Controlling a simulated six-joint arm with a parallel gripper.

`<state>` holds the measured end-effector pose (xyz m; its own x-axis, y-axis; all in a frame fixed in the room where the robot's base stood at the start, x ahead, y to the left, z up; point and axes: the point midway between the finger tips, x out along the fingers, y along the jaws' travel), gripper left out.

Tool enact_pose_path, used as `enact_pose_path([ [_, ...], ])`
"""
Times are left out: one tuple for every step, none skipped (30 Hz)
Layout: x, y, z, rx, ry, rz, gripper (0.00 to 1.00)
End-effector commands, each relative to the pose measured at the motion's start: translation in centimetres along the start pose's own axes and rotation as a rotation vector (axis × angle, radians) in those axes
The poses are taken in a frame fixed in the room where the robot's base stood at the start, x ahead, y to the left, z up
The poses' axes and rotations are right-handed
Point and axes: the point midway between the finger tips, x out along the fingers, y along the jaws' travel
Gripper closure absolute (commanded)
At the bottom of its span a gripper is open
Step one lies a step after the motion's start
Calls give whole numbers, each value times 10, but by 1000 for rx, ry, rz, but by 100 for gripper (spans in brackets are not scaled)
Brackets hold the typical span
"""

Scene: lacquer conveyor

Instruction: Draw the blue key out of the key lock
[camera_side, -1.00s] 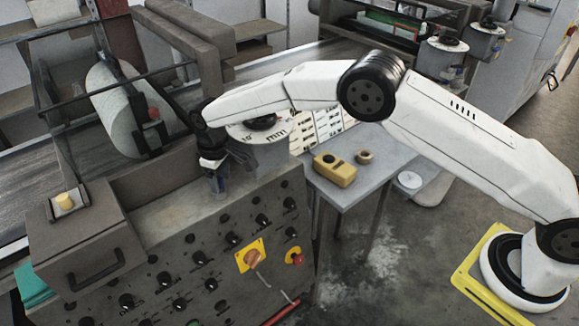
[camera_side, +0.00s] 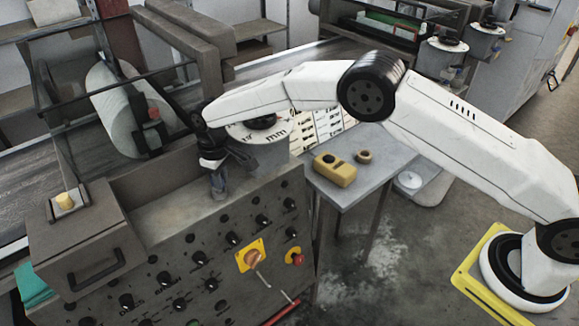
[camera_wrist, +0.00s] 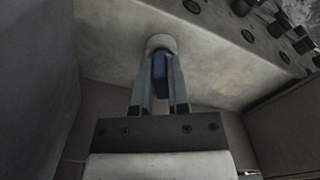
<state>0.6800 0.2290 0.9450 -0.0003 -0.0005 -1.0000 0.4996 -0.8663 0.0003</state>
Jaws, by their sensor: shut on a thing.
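The blue key (camera_wrist: 159,68) stands between the fingers of my gripper (camera_wrist: 160,82) in the wrist view, and the fingers are shut on it. The key's far end meets the round grey key lock (camera_wrist: 160,42) on the pale panel top. I cannot tell how deep the key sits in the lock. In the side view my gripper (camera_side: 218,186) points down just over the top of the grey control cabinet. The key and lock cannot be made out there behind the fingers.
The cabinet front (camera_side: 215,250) carries several black knobs, an orange switch on a yellow plate (camera_side: 252,256) and a red button (camera_side: 295,257). A round dial (camera_side: 262,132) stands close behind my gripper. A small table (camera_side: 345,190) holds a yellow device (camera_side: 334,169).

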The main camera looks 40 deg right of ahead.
Motion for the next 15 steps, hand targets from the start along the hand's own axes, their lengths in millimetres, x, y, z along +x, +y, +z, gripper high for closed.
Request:
enact_pose_path([
  [-2, 0, 0, 0, 1, 0, 100],
  [-2, 0, 0, 0, 2, 0, 100],
  [-4, 0, 0, 0, 2, 0, 100],
  [-4, 0, 0, 0, 2, 0, 100],
  [-5, 0, 0, 0, 2, 0, 100],
  [-6, 0, 0, 0, 2, 0, 100],
  [-7, 0, 0, 0, 1, 0, 100],
  [-8, 0, 0, 0, 1, 0, 100],
  [-9, 0, 0, 0, 1, 0, 100],
  [-10, 0, 0, 0, 1, 0, 100],
  [-10, 0, 0, 0, 1, 0, 100],
  [-12, 0, 0, 0, 1, 0, 100],
  [-12, 0, 0, 0, 1, 0, 100],
  [-13, 0, 0, 0, 1, 0, 100],
  [-15, 0, 0, 0, 1, 0, 100],
])
